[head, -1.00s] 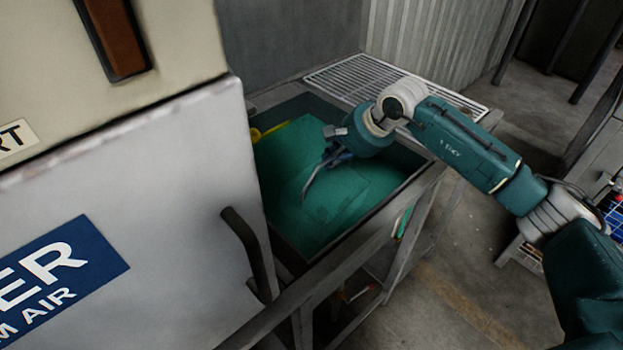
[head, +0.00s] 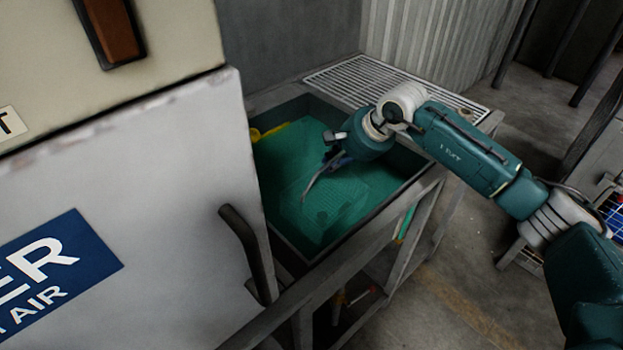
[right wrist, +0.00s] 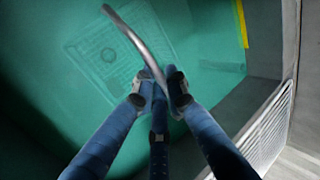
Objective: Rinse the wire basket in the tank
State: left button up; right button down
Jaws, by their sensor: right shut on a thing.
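The tank (head: 405,192) is full of green liquid and stands beside the grey cabinet. The wire basket (head: 345,192) is under the surface, seen as a faint grid through the liquid. It also shows in the right wrist view (right wrist: 100,62), with a dark round thing in it that I cannot make out. My right gripper (head: 336,161) is over the tank and shut on the basket's curved metal handle (right wrist: 135,38), which rises above the liquid. The handle passes between the fingertips (right wrist: 160,90) in the right wrist view. My left gripper is not in view.
A white wire rack (head: 345,76) lies behind the tank. A yellow thing (head: 268,131) is at the tank's far left edge. The cabinet with a dark handle (head: 248,250) stands close on the left.

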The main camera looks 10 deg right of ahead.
jog(key=shift+w+r, duration=0.1)
jog(key=shift+r, duration=0.25)
jog(key=shift+r+p, duration=0.3)
jog(key=shift+r, duration=0.55)
